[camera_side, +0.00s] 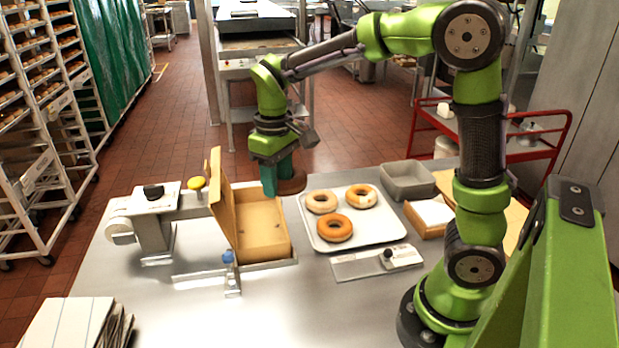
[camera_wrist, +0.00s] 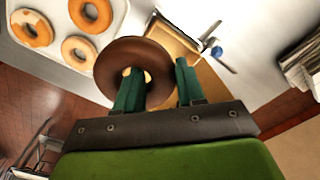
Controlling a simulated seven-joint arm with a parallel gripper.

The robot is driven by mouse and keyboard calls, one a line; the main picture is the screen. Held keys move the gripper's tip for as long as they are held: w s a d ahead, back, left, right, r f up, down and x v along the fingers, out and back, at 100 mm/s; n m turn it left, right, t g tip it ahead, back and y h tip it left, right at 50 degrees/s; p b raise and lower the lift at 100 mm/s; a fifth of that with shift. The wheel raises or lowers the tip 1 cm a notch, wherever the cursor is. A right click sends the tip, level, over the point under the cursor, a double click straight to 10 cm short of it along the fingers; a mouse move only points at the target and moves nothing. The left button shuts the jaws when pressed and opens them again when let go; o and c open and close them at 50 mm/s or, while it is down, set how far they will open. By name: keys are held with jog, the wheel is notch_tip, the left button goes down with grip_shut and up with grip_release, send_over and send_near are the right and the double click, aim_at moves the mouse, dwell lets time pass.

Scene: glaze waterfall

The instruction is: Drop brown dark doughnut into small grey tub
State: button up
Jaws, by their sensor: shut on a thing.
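The dark brown doughnut (camera_side: 293,183) is held in my gripper (camera_side: 272,184), above the table between the open cardboard box and the white tray. In the wrist view, the doughnut (camera_wrist: 108,62) shows as a dark ring. My gripper's green fingers (camera_wrist: 158,75) close on one side of its ring, with one finger over the hole and the other at its outer edge. The small grey tub (camera_side: 408,192) stands at the back right of the table, beyond the tray and well to the right of my gripper. It looks empty.
The white tray (camera_side: 372,238) holds three lighter doughnuts. The open cardboard box (camera_side: 262,228) has its lid raised on the left. Another small box (camera_side: 428,217) sits in front of the tub. A scale-like device (camera_side: 153,222) stands at left.

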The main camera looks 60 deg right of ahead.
jog(key=s+d+f+m, duration=0.15)
jog(key=s+d, duration=0.35)
jog(key=d, duration=0.8)
jog(key=s+d+f+m, duration=0.1)
jog(key=s+d+f, duration=0.3)
jog(key=d, duration=1)
jog(key=s+d+f+m, duration=0.1)
jog(key=s+d+f, duration=0.1)
jog(key=s+d, duration=0.8)
jog(key=shift+w+d+f+n, duration=0.6)
jog(key=shift+w+d+f, duration=0.1)
jog(key=shift+f, duration=0.15)
jog(key=shift+w+d+f+n, duration=0.55)
jog(key=shift+d+f, duration=0.15)
jog(key=shift+f, duration=0.2)
jog(key=shift+w+d+f+n, duration=0.6)
jog(key=shift+w+d+f, duration=0.1)
jog(key=shift+f, duration=0.15)
jog(key=o, duration=1.1)
jog(key=shift+o, duration=0.2)
